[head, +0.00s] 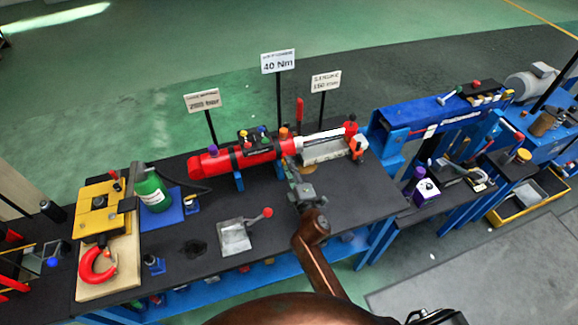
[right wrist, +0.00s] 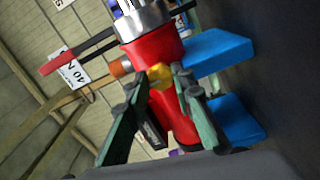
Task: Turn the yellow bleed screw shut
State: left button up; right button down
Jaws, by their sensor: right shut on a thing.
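The yellow bleed screw (right wrist: 159,76) sits on the side of the red cylinder (right wrist: 155,55) in the right wrist view. My right gripper (right wrist: 160,80) has its two green fingers on either side of the screw, shut on it. In the head view the red cylinder (head: 215,162) lies along the back of the dark bench, and my right gripper (head: 289,164) reaches its near side around the middle. The screw is hidden there behind the gripper. How far the screw is turned cannot be told. My left gripper is not in view.
An orange knob (right wrist: 122,68) is close to the gripper in the wrist view, with blue supports (right wrist: 220,50) beside the cylinder. On the bench are a grey block with a red-knobbed lever (head: 235,236), a green bottle (head: 152,192) and a red clamp (head: 97,265). A blue press frame (head: 400,115) stands right.

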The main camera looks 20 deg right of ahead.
jog(key=shift+m, duration=0.6)
jog(key=c, duration=1.7)
grip_release()
jog(key=shift+o, duration=0.2)
jog(key=shift+s, duration=0.15)
jog(key=s, duration=1.1)
jog(key=shift+s+d, duration=0.2)
jog(key=shift+s, duration=0.2)
